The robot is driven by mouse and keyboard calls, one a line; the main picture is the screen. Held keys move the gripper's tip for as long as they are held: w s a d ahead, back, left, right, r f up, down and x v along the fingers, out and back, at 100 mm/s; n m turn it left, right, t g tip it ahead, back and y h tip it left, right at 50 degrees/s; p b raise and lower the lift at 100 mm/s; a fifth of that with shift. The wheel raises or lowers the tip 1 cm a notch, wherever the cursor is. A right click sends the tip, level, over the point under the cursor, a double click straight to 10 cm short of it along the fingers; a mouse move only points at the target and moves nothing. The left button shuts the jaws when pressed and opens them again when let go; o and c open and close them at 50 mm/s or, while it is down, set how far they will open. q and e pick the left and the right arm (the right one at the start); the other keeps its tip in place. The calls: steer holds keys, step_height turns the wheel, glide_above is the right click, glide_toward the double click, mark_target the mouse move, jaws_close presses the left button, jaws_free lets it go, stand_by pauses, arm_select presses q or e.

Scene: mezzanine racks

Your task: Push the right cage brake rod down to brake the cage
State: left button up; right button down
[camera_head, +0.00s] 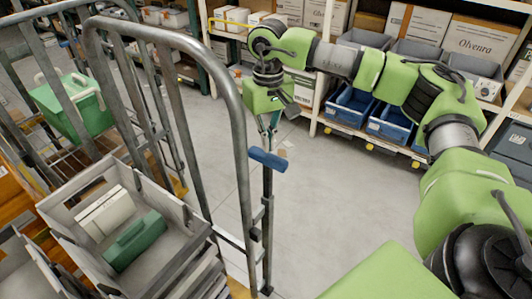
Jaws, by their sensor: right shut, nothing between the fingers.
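The cage (245,130) is a grey metal tube frame on the left. Its right brake rod (267,215) is a dark upright bar at the cage's right side, topped by a blue handle (268,159). My right gripper (270,138) points down just above the blue handle. Its slim fingers are shut and empty; I cannot tell whether the tips touch the handle. My left gripper is not in view.
A grey crate (170,262) with a green box (135,240) sits in the cage. A green container (72,108) stands farther back left. A rack with blue bins (350,105) and cartons stands behind my right arm. The floor (330,205) between is clear.

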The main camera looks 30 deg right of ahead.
mark_target(268, 163)
steer(key=shift+s+f+b, duration=0.1)
steer(key=shift+f+b, duration=1.2)
steer(key=shift+f, duration=0.5)
steer(key=shift+f+b, duration=1.55)
steer(key=shift+f, duration=0.5)
steer(key=shift+r+p, duration=2.45)
steer(key=shift+r, duration=1.25)
